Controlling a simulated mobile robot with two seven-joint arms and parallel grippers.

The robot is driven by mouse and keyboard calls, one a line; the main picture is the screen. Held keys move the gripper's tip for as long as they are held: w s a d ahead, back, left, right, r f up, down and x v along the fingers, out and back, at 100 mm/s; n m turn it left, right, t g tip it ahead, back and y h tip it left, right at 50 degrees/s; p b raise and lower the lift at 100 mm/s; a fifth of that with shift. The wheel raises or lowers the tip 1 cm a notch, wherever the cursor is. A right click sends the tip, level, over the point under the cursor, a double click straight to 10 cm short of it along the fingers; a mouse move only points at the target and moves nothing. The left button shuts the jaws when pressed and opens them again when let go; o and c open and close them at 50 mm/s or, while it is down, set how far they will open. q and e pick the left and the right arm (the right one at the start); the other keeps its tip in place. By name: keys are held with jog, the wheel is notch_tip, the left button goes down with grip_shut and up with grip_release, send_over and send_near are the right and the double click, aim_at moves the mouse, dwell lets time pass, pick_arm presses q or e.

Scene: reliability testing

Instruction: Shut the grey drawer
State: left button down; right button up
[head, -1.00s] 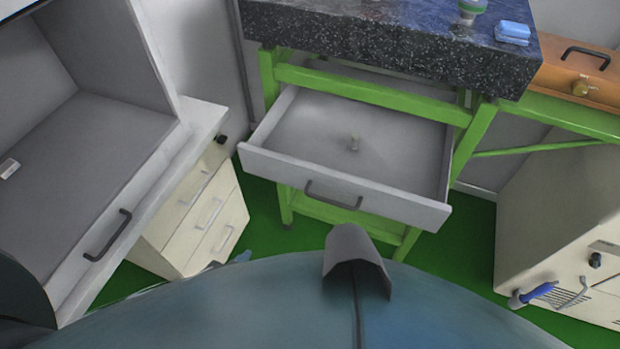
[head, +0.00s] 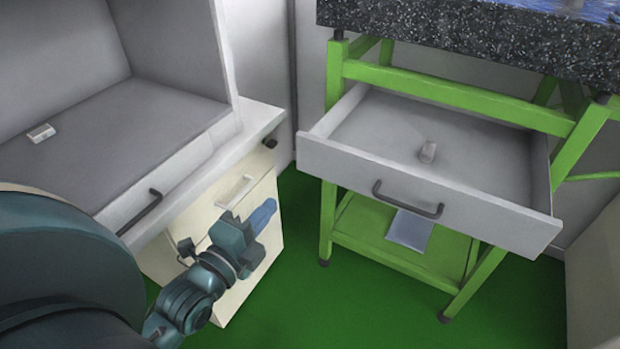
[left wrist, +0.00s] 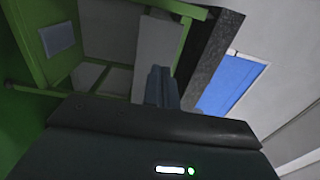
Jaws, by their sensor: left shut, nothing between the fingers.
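The grey drawer (head: 440,185) stands pulled out from under the dark speckled worktop, held in a green frame. My right gripper is not in view.
A white cabinet with a dark handle (head: 140,212) and cream drawers (head: 190,235) stands at the left. The speckled worktop (head: 460,35) overhangs the drawer. A grey flat object (head: 410,229) lies on the frame's lower shelf. Green floor (head: 340,300) is open before the frame.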

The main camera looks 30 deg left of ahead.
aim_at(313, 158)
pick_arm(q)
jog(key=w, duration=1.3)
jog(key=shift+d+b, duration=0.25)
jog(key=shift+b, duration=0.15)
jog(key=shift+w, duration=0.35)
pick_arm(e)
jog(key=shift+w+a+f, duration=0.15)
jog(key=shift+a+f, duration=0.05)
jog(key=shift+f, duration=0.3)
pick_arm(q)
jog(key=shift+w, duration=0.15)
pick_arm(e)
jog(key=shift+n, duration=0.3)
